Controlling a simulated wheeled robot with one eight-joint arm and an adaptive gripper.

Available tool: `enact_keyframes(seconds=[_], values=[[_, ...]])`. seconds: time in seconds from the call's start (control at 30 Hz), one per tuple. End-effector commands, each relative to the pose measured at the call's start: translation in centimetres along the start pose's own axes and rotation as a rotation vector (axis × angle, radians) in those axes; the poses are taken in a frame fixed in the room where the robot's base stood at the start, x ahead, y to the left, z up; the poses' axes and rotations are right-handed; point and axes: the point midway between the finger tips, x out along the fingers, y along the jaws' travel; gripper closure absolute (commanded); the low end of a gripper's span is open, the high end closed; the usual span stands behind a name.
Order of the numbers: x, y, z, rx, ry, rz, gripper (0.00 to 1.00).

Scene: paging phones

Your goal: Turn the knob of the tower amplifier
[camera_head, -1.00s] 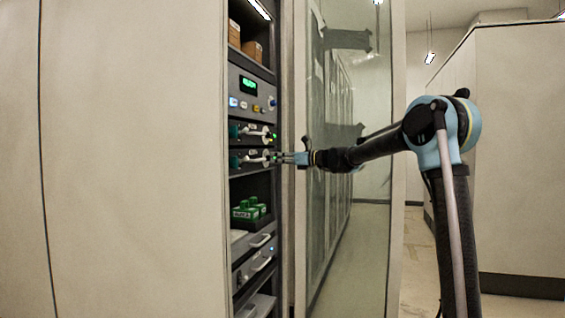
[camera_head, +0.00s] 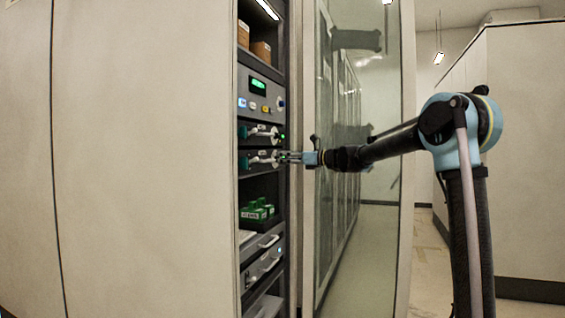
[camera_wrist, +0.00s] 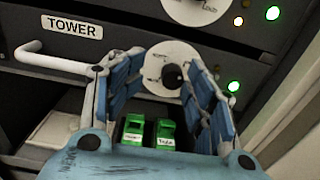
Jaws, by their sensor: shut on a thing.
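The tower amplifier is a dark rack panel with a white "TOWER" label (camera_wrist: 72,27) and a pale bar handle (camera_wrist: 55,58). Its knob (camera_wrist: 173,77) is small and black, set on a white marked dial (camera_wrist: 158,60). In the head view the amplifier (camera_head: 258,160) is the lower of two similar panels. My gripper (camera_head: 283,156) reaches it from the right. In the wrist view my gripper (camera_wrist: 163,95) has one blue-padded finger on each side of the knob and is shut on it. The fingers cover parts of the dial's edge.
A similar amplifier (camera_head: 260,133) sits just above, its dial (camera_wrist: 197,8) close over the fingers. Green boxes (camera_wrist: 148,132) stand on the shelf below. Small lights (camera_wrist: 234,85) glow right of the knob. A glass door (camera_head: 365,170) stands open to the right of the rack.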

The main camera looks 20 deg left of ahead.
Motion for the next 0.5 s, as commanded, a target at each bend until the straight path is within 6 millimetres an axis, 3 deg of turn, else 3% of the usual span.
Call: enact_keyframes(seconds=[0.5], values=[[-3.1, -0.1, -0.1, 0.0, 0.0, -0.002, 0.58]])
